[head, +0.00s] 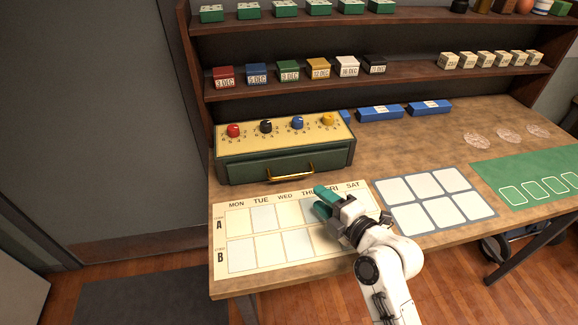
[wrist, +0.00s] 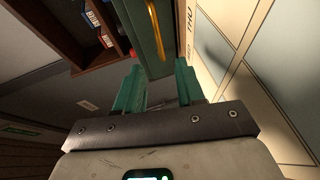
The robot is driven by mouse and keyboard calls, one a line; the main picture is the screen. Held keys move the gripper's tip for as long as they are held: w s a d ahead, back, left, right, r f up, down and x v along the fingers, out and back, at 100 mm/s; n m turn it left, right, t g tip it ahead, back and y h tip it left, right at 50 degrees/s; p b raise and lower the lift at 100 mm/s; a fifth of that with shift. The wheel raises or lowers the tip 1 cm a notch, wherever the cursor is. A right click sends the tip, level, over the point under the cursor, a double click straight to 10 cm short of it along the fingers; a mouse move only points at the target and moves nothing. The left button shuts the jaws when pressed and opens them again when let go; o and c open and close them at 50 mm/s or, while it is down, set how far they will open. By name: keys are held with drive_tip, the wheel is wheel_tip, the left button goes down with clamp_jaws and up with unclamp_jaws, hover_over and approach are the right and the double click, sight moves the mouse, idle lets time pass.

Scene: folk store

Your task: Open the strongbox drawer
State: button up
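The strongbox (head: 225,145) is a green case with a cream top that carries red, black, blue and yellow dials. It stands at the left of the workbench. Its drawer (head: 245,168) is the green front and looks shut. A brass handle (head: 291,172) sits on the drawer front. My gripper (head: 322,200) has teal fingers and is over the weekday chart, in front of and a little right of the handle, apart from it. In the wrist view, the fingers (wrist: 158,85) are spread with nothing between them, and the handle (wrist: 153,30) shows beyond them.
The weekday chart (head: 262,267) lies flat in front of the strongbox. A grey card mat (head: 432,230) and a green mat (head: 530,165) lie to the right. Blue boxes (head: 380,113) lie behind. Shelves (head: 400,85) with coloured date blocks rise at the back.

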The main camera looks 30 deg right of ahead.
drive_tip(key=shift+w, duration=0.55)
drive_tip(key=p+x, duration=0.2)
drive_tip(key=x, duration=0.8)
drive_tip(key=shift+w+p, duration=0.15)
drive_tip(key=shift+p, duration=0.2)
clamp_jaws()
